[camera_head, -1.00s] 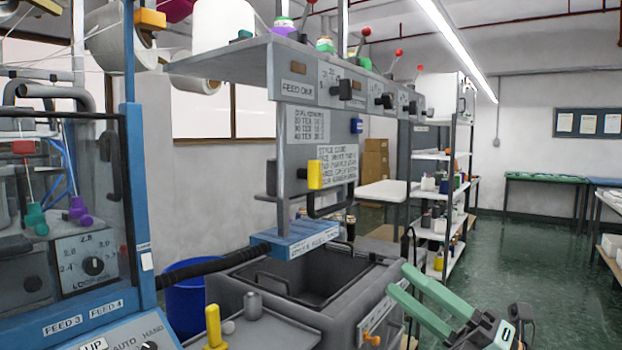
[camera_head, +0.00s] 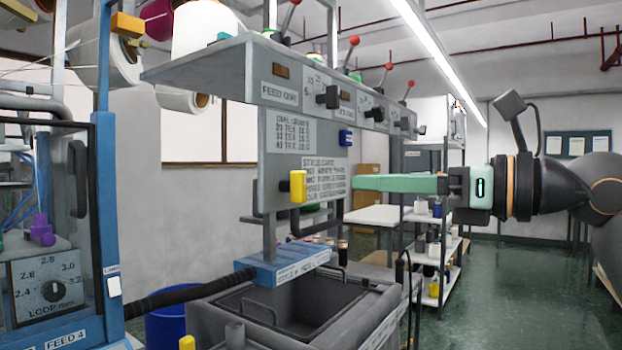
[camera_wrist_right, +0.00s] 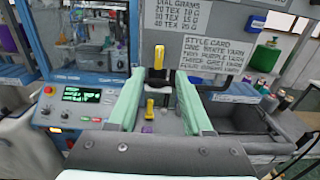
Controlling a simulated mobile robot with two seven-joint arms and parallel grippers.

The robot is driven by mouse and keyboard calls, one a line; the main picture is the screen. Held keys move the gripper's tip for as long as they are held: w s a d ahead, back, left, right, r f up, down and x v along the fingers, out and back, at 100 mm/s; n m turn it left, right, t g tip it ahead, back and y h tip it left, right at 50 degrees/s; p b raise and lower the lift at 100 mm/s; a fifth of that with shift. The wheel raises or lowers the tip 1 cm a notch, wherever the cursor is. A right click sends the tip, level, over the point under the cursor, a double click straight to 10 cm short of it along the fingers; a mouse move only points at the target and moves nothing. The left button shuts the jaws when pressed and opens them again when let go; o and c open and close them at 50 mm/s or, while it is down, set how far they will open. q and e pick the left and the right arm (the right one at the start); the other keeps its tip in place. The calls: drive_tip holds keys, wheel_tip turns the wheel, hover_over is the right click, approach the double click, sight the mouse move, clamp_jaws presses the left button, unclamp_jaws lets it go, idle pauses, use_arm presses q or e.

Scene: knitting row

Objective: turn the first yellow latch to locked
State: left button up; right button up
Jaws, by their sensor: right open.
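A yellow latch handle (camera_head: 298,186) stands upright on the grey panel under the feed shelf. In the right wrist view the yellow latch (camera_wrist_right: 159,57) shows just beyond and between my fingertips. My right gripper (camera_head: 356,183) comes in from the right with its green fingers pointing left at the latch's height, a gap apart from it. In the right wrist view the right gripper (camera_wrist_right: 160,76) is open, with nothing held between its fingers. A second yellow lever (camera_head: 187,342) stands lower at the front; it also shows in the wrist view (camera_wrist_right: 149,110). My left gripper is out of view.
A dark bar handle (camera_head: 318,225) sits below the latch. The grey feed shelf (camera_head: 200,68) juts out above, with knobs along its front. A grey open bin (camera_head: 225,318) lies below. A blue-framed machine (camera_head: 107,200) stands at left. The space between fingertips and latch looks clear.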

sight(305, 180)
drive_tip(key=p+x, duration=0.1)
drive_tip(key=x, duration=0.8)
drive_tip(key=shift+a+p, duration=0.2)
drive_tip(key=shift+p, duration=0.2)
drive_tip(key=shift+w+a, duration=0.35)
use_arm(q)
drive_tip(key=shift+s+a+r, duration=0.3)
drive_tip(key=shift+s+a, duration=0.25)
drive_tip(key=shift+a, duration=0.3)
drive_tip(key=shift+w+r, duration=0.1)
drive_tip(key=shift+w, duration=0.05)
use_arm(e)
clamp_jaws()
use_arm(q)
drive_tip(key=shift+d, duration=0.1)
